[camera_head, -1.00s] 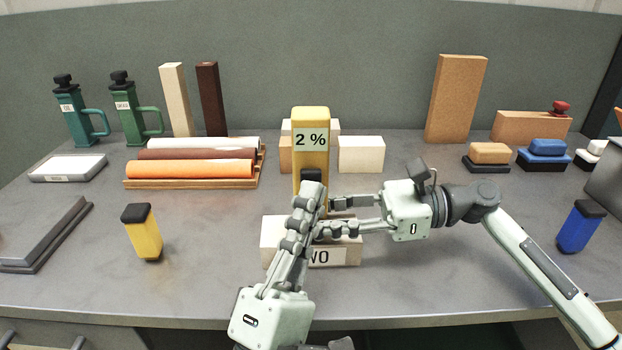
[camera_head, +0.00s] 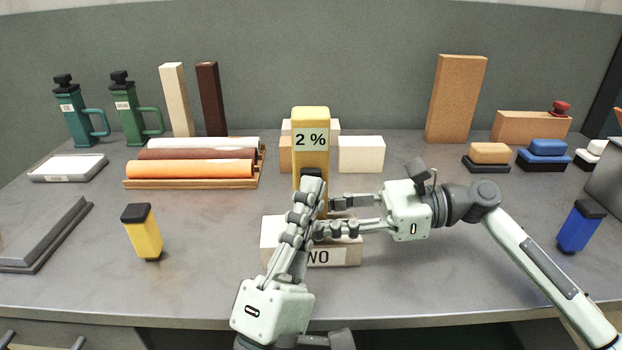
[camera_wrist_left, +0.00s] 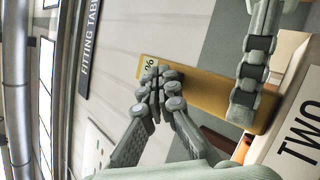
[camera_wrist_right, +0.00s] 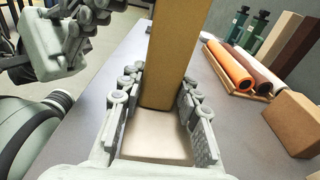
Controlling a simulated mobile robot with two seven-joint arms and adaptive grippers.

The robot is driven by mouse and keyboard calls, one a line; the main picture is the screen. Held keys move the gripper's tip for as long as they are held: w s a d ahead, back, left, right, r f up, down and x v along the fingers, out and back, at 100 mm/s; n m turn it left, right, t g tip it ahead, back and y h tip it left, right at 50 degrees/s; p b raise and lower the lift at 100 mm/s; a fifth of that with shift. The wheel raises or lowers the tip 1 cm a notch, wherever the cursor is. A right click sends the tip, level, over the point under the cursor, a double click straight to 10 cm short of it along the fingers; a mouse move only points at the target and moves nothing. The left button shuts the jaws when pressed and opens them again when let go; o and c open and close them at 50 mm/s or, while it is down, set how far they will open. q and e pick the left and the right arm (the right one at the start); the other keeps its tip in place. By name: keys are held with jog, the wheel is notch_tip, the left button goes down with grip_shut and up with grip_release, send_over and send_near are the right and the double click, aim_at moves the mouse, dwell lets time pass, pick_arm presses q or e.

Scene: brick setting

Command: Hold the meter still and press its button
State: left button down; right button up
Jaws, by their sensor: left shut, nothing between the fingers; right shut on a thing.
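The meter (camera_head: 311,118) is a tall yellow block, upright, with "2 %" on its face. A dark part, seemingly its button (camera_head: 314,170), shows low on its front, partly covered by my left fingers. My left gripper (camera_head: 312,186) is shut and empty, its tips at or just in front of that part; contact is unclear. In the left wrist view the shut tips (camera_wrist_left: 160,84) overlap the meter (camera_wrist_left: 205,92). My right gripper (camera_head: 325,213) comes from the right, shut on the meter; the right wrist view shows its fingers either side of the body (camera_wrist_right: 172,60).
A yellow black-capped block (camera_head: 143,235) is at left, a blue one (camera_head: 580,228) at right. Coloured rolls (camera_head: 190,169) lie on a rack. Pale blocks (camera_head: 361,154) stand behind the meter.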

pick_arm(q)
jog(key=shift+w, duration=0.2)
dwell(0.5)
jog(key=shift+s, duration=0.9)
jog(key=s, duration=0.5)
jog(key=shift+a, duration=0.1)
dwell(0.4)
pick_arm(e)
jog(key=o, duration=0.9)
jog(key=shift+o, duration=0.2)
